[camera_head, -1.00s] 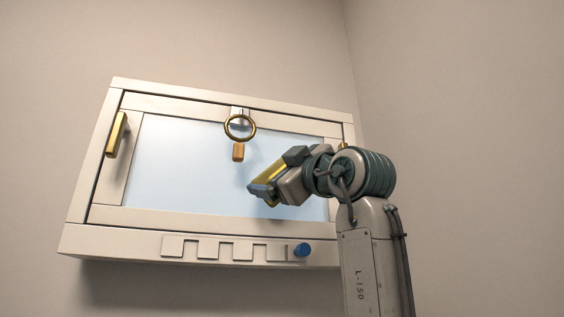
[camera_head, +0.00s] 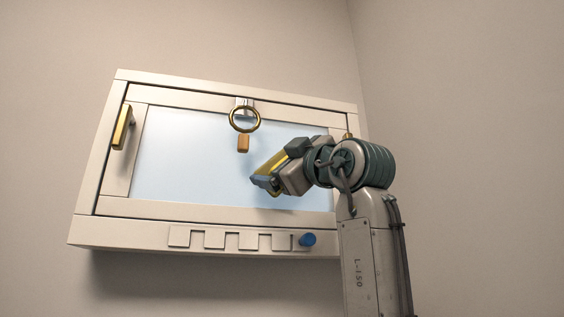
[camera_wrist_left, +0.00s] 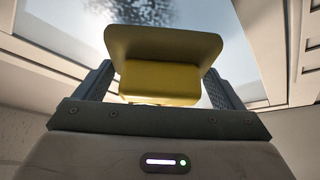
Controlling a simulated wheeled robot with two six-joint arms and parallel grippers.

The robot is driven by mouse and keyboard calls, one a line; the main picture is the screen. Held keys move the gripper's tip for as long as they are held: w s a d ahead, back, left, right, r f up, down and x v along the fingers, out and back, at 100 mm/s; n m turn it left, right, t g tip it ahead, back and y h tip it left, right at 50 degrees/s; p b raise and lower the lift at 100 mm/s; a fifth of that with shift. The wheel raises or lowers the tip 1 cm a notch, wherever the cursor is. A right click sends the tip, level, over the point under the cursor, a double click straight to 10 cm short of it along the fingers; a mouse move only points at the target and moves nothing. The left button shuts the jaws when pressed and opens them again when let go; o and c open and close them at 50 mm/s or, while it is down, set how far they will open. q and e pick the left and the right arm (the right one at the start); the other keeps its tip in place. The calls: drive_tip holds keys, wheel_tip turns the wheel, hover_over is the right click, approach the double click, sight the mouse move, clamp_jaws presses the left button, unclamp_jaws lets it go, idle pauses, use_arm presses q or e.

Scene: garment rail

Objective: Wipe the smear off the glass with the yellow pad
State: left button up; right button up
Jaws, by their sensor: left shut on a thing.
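My left gripper (camera_head: 277,165) is shut on the yellow pad (camera_head: 268,162), in front of the right half of the glass (camera_head: 190,160). In the left wrist view the pad (camera_wrist_left: 163,48) sits between the two dark fingers, its wide face turned to the glass (camera_wrist_left: 85,20). A grey speckled smear (camera_wrist_left: 145,10) shows on the glass just beyond the pad's top edge, and the pad hides part of it. I cannot make out the smear in the head view. Whether the pad touches the glass I cannot tell. My right gripper is not in view.
The glass is in a cream wall cabinet (camera_head: 150,210) with a brass handle (camera_head: 122,127) at left. A brass ring (camera_head: 244,119) with an orange tag (camera_head: 243,144) hangs before the glass's top. A blue knob (camera_head: 307,239) sticks out below. Bare wall surrounds the cabinet.

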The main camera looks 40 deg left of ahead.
use_arm(q)
drive_tip(key=shift+w+a, duration=0.6)
drive_tip(key=shift+a, duration=0.05)
drive_tip(key=shift+p, duration=0.3)
drive_tip(key=shift+w+d+r+p, duration=0.1)
drive_tip(key=shift+w+d+p, duration=0.45)
drive_tip(key=shift+w, duration=0.1)
drive_tip(key=shift+w+d+p, duration=0.6)
drive_tip(key=shift+w+d, duration=0.45)
drive_tip(key=shift+w+d+p, duration=0.45)
drive_tip(key=shift+w+p, duration=0.35)
drive_tip(key=shift+p, duration=0.2)
drive_tip(key=shift+s, duration=0.1)
